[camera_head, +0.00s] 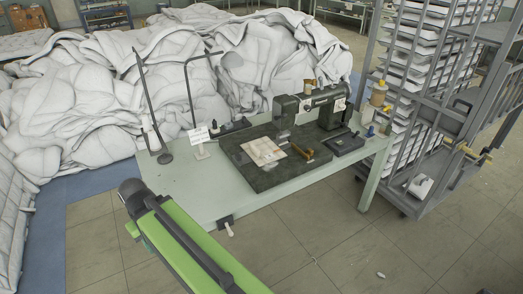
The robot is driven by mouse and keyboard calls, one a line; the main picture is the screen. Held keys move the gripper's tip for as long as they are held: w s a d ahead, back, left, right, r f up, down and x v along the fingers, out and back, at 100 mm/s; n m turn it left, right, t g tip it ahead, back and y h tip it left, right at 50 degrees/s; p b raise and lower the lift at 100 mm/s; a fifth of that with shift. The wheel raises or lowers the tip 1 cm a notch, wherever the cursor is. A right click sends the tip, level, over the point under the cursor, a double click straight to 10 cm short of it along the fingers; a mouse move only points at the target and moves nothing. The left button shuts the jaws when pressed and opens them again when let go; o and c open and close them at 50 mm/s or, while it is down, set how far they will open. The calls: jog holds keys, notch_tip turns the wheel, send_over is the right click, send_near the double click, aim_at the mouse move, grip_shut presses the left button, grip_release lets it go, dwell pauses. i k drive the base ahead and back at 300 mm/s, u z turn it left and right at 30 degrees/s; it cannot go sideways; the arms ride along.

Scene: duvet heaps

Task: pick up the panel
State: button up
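A flat, cream-coloured piece (263,151), which looks like the panel, lies on the dark green mat (270,178) on the pale green table (190,185). It sits in front of and to the left of a dark sewing machine (310,106). My green arm link with a dark rounded end reaches in from the bottom, left of and in front of the panel, apart from it. I see no gripper fingers in this view.
A dark tray (344,142), a small white sign (199,137) and thin dark stands (149,100) are on the table. White duvet heaps (70,100) rise behind. A metal rack (430,80) stands right. The front floor is mostly clear.

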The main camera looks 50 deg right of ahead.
aim_at(263, 150)
jog(key=i, duration=0.9)
jog(key=u, duration=0.05)
